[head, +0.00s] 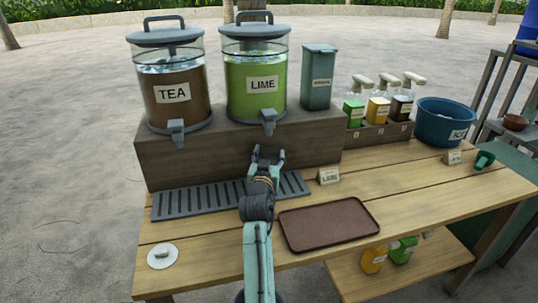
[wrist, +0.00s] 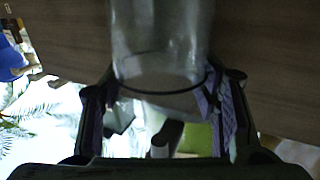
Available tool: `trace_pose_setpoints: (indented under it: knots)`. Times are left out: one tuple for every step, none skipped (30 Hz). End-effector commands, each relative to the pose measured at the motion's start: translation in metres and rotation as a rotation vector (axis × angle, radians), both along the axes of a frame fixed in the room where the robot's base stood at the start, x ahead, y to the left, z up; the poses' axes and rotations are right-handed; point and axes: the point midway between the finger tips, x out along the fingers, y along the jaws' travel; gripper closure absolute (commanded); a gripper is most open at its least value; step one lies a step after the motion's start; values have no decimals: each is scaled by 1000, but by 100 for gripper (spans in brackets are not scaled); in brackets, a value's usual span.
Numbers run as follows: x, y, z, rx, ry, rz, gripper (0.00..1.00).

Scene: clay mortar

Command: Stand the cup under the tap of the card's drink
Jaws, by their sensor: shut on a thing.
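A clear cup (wrist: 160,45) sits between the two fingers of my gripper in the wrist view, and the gripper is shut on it. In the head view my gripper (head: 268,158) is in front of the wooden riser, below the grey lime tap (head: 268,117); the cup cannot be made out there. The lime dispenser (head: 256,90) holds green drink. The tea dispenser (head: 172,95) with brown drink and its own tap (head: 176,128) stands to its left. A small card (head: 329,176) stands on the table right of my gripper; its blurred word looks like LIME.
A slatted drip grate (head: 200,197) lies before the wooden riser (head: 165,160), partly behind my arm. A brown tray (head: 328,224) lies right of my arm. A grey-green canister (head: 318,77), pump bottles (head: 378,108) and a blue ice tub (head: 445,122) stand to the right.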

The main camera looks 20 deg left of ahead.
Motion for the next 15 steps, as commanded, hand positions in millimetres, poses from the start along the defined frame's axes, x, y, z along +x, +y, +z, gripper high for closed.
trace_pose_setpoints:
  knots:
    - [0, 0, 0, 0, 0, 0, 70]
    - [0, 0, 0, 0, 0, 0, 70]
    - [0, 0, -1, 0, 0, 0, 70]
    - [0, 0, -2, 0, 0, 0, 70]
    - [0, 0, -3, 0, 0, 0, 70]
    - [0, 0, -5, 0, 0, 0, 70]
    - [0, 0, -6, 0, 0, 0, 70]
    - [0, 0, -7, 0, 0, 0, 70]
    - [0, 0, -5, 0, 0, 0, 42]
    - [0, 0, -4, 0, 0, 0, 40]
    - [0, 0, -5, 0, 1, 0, 38]
    - [0, 0, -5, 0, 1, 0, 35]
    - [0, 0, -5, 0, 1, 0, 33]
    - [0, 0, -5, 0, 1, 0, 31]
    - [0, 0, -5, -1, 1, 0, 28]
